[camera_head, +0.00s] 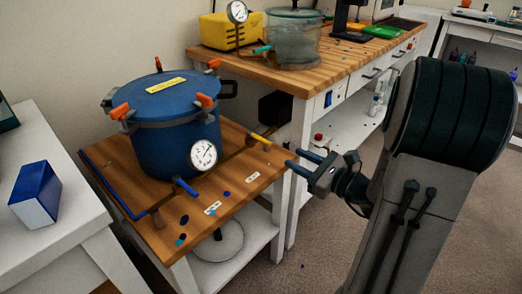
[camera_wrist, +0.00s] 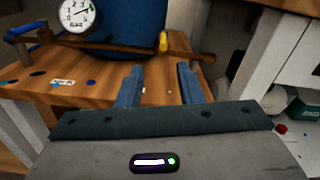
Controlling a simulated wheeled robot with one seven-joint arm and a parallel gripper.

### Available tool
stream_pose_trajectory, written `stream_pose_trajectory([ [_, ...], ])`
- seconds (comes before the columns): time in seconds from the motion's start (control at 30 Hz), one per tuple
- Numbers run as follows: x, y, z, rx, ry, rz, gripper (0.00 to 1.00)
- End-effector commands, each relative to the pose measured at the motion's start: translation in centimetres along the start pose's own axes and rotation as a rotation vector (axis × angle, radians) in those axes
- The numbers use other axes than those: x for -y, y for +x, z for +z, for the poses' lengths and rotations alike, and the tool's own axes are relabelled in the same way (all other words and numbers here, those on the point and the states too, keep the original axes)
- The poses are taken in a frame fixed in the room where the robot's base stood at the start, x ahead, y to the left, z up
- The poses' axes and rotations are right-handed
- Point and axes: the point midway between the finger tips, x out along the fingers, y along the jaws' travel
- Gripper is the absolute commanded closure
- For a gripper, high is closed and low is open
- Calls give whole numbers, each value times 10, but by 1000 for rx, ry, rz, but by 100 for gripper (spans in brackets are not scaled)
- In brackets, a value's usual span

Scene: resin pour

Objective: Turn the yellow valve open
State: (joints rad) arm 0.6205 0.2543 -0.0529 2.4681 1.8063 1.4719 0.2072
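The yellow valve (camera_head: 261,139) is a small yellow handle on a pipe at the right side of a blue pressure pot (camera_head: 172,115), near the right edge of a wooden table. My gripper (camera_head: 299,159) is just to the right of the table edge, with its blue fingers pointing left toward the valve. In the wrist view the yellow valve (camera_wrist: 163,41) stands ahead of and above the fingertips, roughly in line with the gap between them. My gripper (camera_wrist: 160,71) is open and empty, apart from the valve.
A white dial gauge (camera_head: 203,154) and a blue valve handle (camera_head: 185,187) sit at the pot's front. The wooden table (camera_head: 232,205) holds small labels and blue spots. A higher workbench (camera_head: 290,78) stands behind, its white leg close to my gripper.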

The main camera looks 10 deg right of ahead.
Motion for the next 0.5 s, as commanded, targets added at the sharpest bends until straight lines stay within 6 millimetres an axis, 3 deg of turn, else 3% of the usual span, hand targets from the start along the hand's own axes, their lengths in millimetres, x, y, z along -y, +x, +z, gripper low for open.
stream_pose_trajectory([
  [0.17,4,13,-2,8,7,-17,67],
  [0.5,4,83,-3,8,7,-13,67],
])
